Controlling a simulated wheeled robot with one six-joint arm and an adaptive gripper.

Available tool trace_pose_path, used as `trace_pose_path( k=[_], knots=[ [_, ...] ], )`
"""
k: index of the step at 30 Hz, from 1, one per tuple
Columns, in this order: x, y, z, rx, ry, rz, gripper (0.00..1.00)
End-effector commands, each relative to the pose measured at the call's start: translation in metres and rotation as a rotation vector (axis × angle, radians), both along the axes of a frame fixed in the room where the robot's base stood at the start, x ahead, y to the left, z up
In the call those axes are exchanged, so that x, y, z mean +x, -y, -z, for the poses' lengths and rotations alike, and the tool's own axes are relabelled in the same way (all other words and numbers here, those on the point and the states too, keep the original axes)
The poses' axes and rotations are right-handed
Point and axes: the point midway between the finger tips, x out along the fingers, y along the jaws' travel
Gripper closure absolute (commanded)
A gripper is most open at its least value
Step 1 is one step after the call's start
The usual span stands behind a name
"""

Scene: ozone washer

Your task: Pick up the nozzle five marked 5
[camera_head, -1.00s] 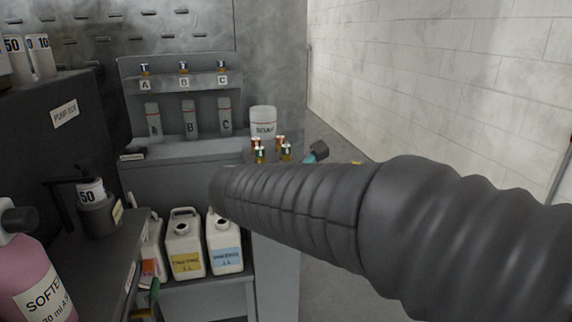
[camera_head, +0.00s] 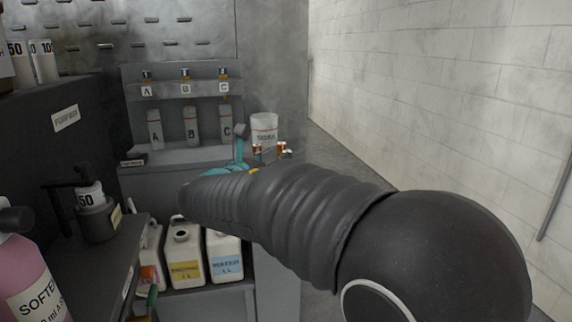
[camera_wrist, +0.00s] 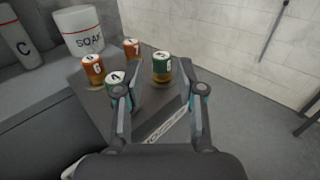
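In the wrist view a green-and-white capped nozzle (camera_wrist: 161,66) with a gold base stands upright on a grey stand. Its top mark looks like a 5 but is too small to be certain. Another green nozzle (camera_wrist: 115,82), seemingly marked 4, stands to its left, partly behind my left finger. Two orange nozzles (camera_wrist: 93,69) (camera_wrist: 132,49) stand farther back. My gripper (camera_wrist: 161,95) is open and empty, its fingertips apart, with the right green nozzle ahead between their lines. In the head view my arm hides the green nozzles; orange ones (camera_head: 281,148) show.
A white SOAK tub (camera_wrist: 82,31) stands behind the nozzles at the left. Grey bottle C (camera_wrist: 20,40) is left of it. The stand (camera_wrist: 150,112) has a label on its front edge. Open floor (camera_wrist: 255,125) lies to the right, before a white brick wall (camera_head: 440,90).

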Motion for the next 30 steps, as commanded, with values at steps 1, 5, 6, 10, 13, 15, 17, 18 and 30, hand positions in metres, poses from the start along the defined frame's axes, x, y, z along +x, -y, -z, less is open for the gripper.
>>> trace_pose_path(
  k=[1, 5, 6, 10, 13, 15, 17, 18, 30],
  knots=[
    [0.002, 0.001, 0.000, 0.000, 0.000, 0.001, 0.61],
    [0.006, 0.004, 0.000, 0.000, 0.000, 0.001, 0.61],
    [0.009, 0.006, 0.001, 0.000, 0.001, 0.002, 0.61],
    [0.023, 0.015, 0.003, 0.000, 0.000, 0.003, 0.61],
    [0.036, 0.023, 0.003, 0.001, 0.000, 0.003, 0.61],
    [0.043, 0.026, 0.003, 0.000, 0.000, 0.003, 0.61],
    [0.046, 0.028, 0.003, 0.001, 0.000, 0.001, 0.61],
    [0.047, 0.029, 0.003, 0.001, 0.000, 0.000, 0.61],
    [0.047, 0.028, 0.003, 0.001, 0.000, 0.000, 1.00]
  ],
)
